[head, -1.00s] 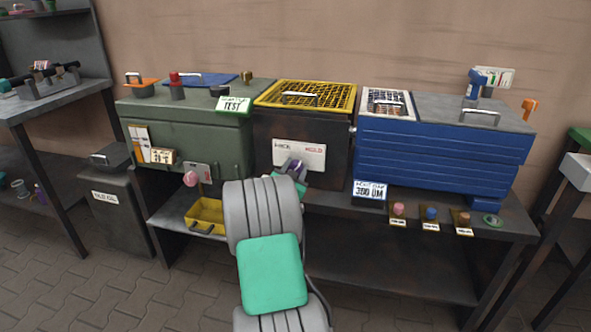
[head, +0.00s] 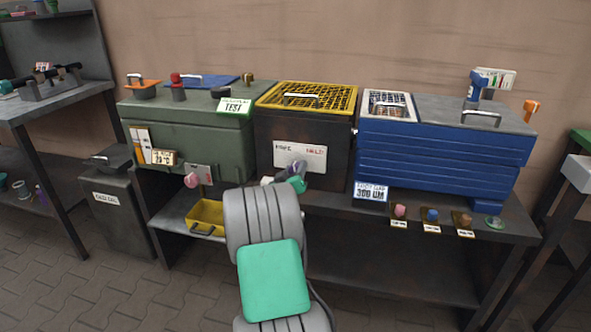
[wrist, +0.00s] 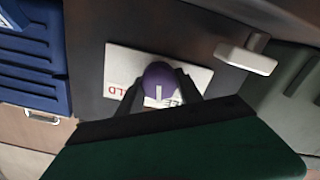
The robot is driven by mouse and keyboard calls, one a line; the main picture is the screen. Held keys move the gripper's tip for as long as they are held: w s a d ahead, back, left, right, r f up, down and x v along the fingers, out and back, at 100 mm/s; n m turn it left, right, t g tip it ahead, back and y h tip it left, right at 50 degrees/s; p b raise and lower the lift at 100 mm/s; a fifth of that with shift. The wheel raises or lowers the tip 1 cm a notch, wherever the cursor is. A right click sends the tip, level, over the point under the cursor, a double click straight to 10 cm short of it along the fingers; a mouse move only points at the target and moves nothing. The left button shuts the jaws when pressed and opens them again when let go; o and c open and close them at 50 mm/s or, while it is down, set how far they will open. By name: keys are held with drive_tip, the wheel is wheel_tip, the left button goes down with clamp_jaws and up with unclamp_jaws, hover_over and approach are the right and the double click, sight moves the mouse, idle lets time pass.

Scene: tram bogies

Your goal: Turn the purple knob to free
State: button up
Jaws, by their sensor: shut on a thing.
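The purple knob (wrist: 158,74) sits on a white plate (wrist: 116,68) on the front of the dark box with the yellow grid top. In the wrist view my gripper (wrist: 161,82) has its dark fingers on both sides of the knob, shut on it. A white mark on the knob points down in that view, between red letters "LD" at left and dark letters at right, partly hidden by a finger. In the head view the plate (head: 313,155) has red lettering at right; my gripper (head: 296,171) covers most of the knob.
A pale block-shaped handle (wrist: 246,57) stands out close beside the plate. The green box (head: 185,135) is to the left and the blue box (head: 440,152) to the right. A yellow tray (head: 206,214) and several small knobs (head: 432,214) are lower down.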

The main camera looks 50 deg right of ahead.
drive_tip(key=n+p, duration=0.1)
drive_tip(key=n, duration=0.4)
drive_tip(key=shift+w+f, duration=0.1)
drive_tip(key=shift+w, duration=0.05)
drive_tip(key=shift+n+p, duration=0.3)
idle(0.3)
drive_tip(key=o, duration=1.4)
drive_tip(key=shift+a, duration=0.1)
drive_tip(key=shift+c, duration=0.2)
drive_tip(key=v, duration=0.7)
drive_tip(key=shift+a+p, duration=0.35)
drive_tip(key=shift+a, duration=0.05)
